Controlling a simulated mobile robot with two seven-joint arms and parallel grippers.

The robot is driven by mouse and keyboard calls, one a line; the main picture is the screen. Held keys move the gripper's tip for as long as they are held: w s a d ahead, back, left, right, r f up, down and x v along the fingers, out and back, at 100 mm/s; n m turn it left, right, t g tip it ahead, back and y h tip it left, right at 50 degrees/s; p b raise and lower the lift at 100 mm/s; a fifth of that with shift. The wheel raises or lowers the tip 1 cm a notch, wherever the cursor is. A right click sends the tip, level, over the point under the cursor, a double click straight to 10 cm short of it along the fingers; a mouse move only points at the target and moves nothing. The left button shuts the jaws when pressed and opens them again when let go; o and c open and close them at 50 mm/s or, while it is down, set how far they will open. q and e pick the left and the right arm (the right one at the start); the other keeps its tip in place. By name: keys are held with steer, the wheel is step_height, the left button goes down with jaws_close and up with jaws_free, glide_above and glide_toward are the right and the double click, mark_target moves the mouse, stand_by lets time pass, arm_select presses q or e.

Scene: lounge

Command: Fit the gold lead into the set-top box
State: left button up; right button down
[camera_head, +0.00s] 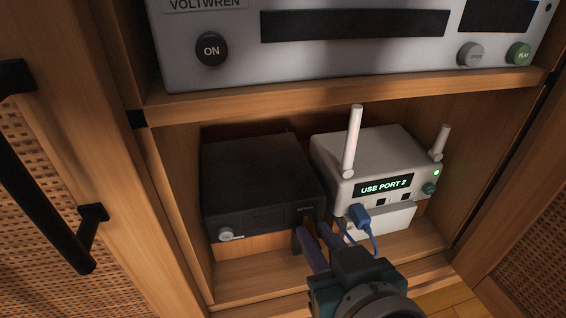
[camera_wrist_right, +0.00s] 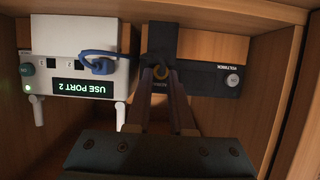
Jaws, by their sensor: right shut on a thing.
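The set-top box (camera_head: 258,175) is a black box on the left of the cabinet's lower shelf. Its front shows upside down in the right wrist view (camera_wrist_right: 212,79), with a silver knob at one end. My right gripper (camera_head: 312,226) reaches up to the end of that front nearest the white unit. Its two long fingers are close together. My left gripper is not in view.
A white router (camera_head: 370,163) with two aerials stands to the right, its screen reading "USE PORT 2". A blue plug (camera_head: 360,217) and cable are at its front, close beside my gripper. A silver player (camera_head: 350,40) sits above. Cabinet doors stand at both sides.

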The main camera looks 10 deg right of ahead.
steer(key=shift+w, duration=0.35)
steer(key=c, duration=0.7)
jaws_free()
steer(key=shift+p+v, duration=0.4)
steer(key=shift+v, duration=2.65)
steer(key=shift+w, duration=0.1)
